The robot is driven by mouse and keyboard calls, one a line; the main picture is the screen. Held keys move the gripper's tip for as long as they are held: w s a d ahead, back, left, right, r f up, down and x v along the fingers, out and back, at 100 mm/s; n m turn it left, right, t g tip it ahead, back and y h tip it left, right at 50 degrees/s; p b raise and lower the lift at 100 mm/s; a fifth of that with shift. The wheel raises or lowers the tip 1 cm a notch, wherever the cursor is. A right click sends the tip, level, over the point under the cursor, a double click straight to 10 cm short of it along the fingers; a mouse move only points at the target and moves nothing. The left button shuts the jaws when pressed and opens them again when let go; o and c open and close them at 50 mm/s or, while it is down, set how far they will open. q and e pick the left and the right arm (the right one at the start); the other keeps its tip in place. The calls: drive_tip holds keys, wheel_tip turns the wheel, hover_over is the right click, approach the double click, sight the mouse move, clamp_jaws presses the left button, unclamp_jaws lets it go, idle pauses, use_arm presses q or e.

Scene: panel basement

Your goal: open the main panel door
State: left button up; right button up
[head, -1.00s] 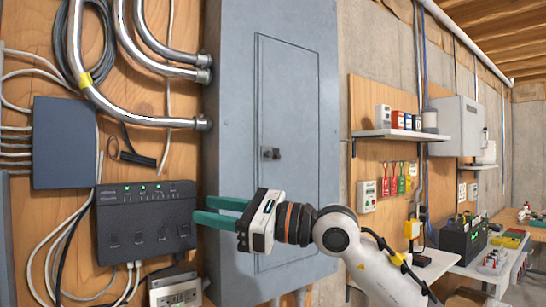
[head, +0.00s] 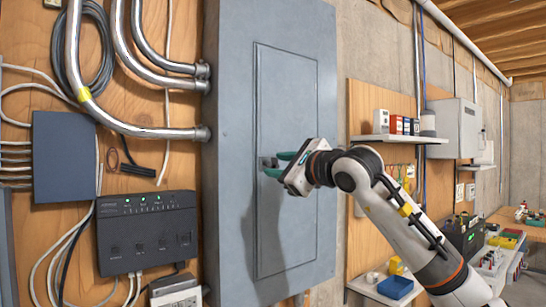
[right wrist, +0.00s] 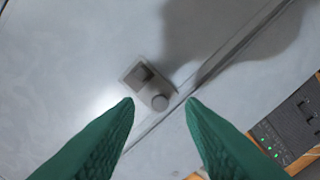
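The main panel door (head: 286,215) is a tall grey rectangle set in the grey panel box (head: 228,130), and it looks closed. Its small latch (head: 267,162) sits at the door's left edge, partly hidden by my gripper in the head view. My left gripper is not in view.
A black device box (head: 148,230) with green lights hangs left of the panel. Metal conduits (head: 150,130) enter the panel's left side. Shelves (head: 405,138) and a workbench with small items stand to the right.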

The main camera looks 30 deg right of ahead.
drive_tip(key=shift+w+a+p, duration=0.15)
drive_tip(key=shift+w+p, duration=0.15)
drive_tip(key=shift+w, duration=1)
clamp_jaws()
